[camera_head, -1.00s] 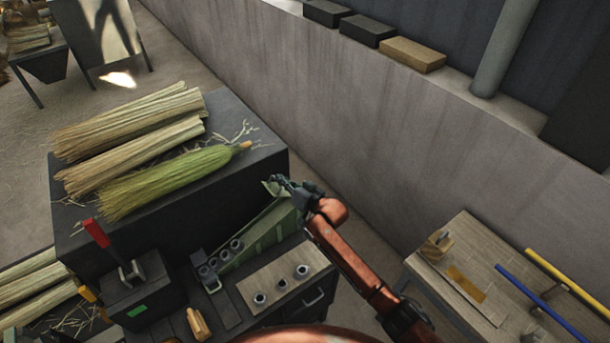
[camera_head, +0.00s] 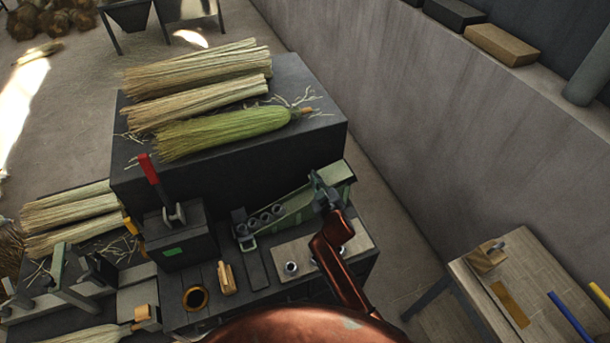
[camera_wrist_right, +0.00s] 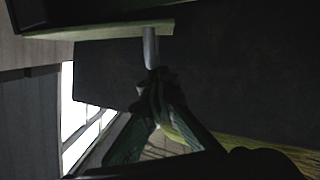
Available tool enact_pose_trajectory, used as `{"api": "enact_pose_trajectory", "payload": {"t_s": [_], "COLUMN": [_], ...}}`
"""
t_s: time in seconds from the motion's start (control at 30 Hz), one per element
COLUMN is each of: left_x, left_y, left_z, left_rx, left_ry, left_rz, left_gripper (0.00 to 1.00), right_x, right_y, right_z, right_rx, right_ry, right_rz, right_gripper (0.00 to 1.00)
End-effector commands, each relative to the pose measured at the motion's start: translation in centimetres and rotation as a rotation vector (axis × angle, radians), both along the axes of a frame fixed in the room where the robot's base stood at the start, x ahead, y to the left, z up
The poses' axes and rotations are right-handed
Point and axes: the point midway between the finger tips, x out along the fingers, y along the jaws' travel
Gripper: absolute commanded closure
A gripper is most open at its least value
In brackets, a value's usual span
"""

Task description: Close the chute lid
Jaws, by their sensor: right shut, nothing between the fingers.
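The green chute (camera_head: 290,212) slopes along the bench behind the pale board, with its upper end on the right. A pale green plate (camera_head: 340,172), which looks like the chute lid, shows at that upper end beside my right gripper (camera_head: 321,186). I cannot tell how far open the lid is. The right gripper is shut and empty at the chute's upper end. In the right wrist view, the closed fingertips (camera_wrist_right: 154,78) are at the end of a grey rod (camera_wrist_right: 150,48) below a pale green edge (camera_wrist_right: 100,30); contact is unclear. My left gripper is out of view.
A dark block (camera_head: 250,155) carrying broom bundles (camera_head: 225,135) stands behind the bench. A box with a red-handled lever (camera_head: 150,170) is left of the chute. A wooden table (camera_head: 500,285) stands at the right, and a concrete wall (camera_head: 400,120) rises behind.

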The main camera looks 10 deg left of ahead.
Motion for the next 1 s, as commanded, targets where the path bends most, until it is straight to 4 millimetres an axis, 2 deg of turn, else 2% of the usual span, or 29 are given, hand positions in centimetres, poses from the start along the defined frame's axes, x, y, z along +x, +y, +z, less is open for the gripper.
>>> {"api": "enact_pose_trajectory", "payload": {"t_s": [0.03,0.27,0.87,1.0], "left_x": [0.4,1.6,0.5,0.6], "left_y": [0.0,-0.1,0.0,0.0], "left_z": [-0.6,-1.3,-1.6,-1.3], "left_rx": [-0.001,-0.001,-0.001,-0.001], "left_ry": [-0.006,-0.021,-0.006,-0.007], "left_rz": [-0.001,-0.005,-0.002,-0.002], "left_gripper": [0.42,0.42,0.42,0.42], "right_x": [0.0,0.0,0.0,-0.1], "right_y": [-0.3,-0.5,-0.6,-0.4], "right_z": [-0.8,-1.8,-2.2,-1.7], "right_rx": [-0.008,-0.003,-0.002,-0.002], "right_ry": [-0.003,-0.001,0.001,0.001], "right_rz": [-0.005,-0.011,-0.012,-0.011], "right_gripper": [1.0,1.0,1.0,1.0]}}
